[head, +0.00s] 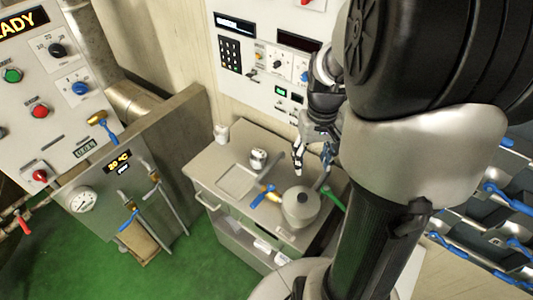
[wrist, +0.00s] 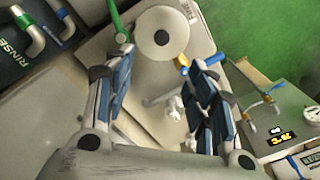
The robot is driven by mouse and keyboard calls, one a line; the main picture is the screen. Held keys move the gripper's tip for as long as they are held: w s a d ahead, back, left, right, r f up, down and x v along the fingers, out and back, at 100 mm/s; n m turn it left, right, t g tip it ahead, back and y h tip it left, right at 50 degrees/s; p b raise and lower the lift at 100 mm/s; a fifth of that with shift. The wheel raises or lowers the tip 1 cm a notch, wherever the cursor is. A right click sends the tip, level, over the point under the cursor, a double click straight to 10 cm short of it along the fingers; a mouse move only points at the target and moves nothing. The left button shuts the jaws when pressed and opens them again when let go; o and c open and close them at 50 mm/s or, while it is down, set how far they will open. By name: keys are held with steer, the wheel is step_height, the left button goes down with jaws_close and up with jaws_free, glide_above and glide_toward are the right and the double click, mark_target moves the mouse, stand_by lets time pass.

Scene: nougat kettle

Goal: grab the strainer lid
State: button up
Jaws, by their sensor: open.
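A round pale grey lid with a dark centre (head: 301,197) sits on top of a grey vessel on the cabinet top. I take it for the strainer lid; no holes can be made out. It also shows as a disc with a dark middle at the top of the wrist view (wrist: 160,24). My gripper (head: 312,161) is open and empty, above the cabinet and behind the lid in the head view. In the wrist view, my gripper's two fingers (wrist: 162,55) are spread wide, with the lid beyond their tips and not touched.
A green handle (head: 334,200) stands right beside the vessel. A blue and yellow tool (head: 266,196) lies left of it. A metal cup (head: 258,158) and a white cup (head: 221,133) stand farther back on the grey cabinet (head: 212,164). A control panel (head: 262,70) rises behind.

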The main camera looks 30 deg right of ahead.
steer(key=b, duration=0.3)
glide_above(303, 196)
steer(key=f, duration=1.1)
steer(key=shift+s+f, duration=0.3)
steer(key=shift+f, duration=0.05)
steer(key=shift+w+a+f+b, duration=0.15)
steer(key=shift+f+b, duration=0.4)
steer(key=shift+f, duration=0.9)
steer(key=shift+w+d+f+b, duration=0.15)
steer(key=shift+f+b, duration=0.35)
steer(key=shift+f, duration=0.95)
steer(key=shift+a, duration=0.1)
steer(key=shift+c, duration=0.2)
steer(key=shift+r, duration=0.1)
jaws_close()
